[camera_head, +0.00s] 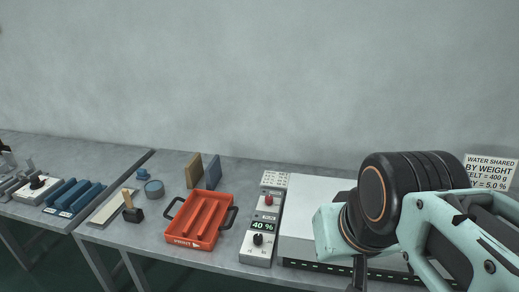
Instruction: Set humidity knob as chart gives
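A narrow grey control panel (256,249) stands on the bench, right of the red tray. A red button or knob (268,200) is higher up, and a small panel of fine marks (274,179) is at the top, too small to read. A wall sign (490,172), partly hidden by my arm, reads "WATER SHARED BY WEIGHT", "...ELT = 400 g" and "...Y = 5.0 %". My gripper (359,274) points down at the lower edge, right of the black knob and apart from it; its fingertips are mostly out of frame.
A large white-topped box (312,215) adjoins the panel, partly behind my arm. A red tray (201,222) with black handles lies left. Another bench holds blue blocks (75,195).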

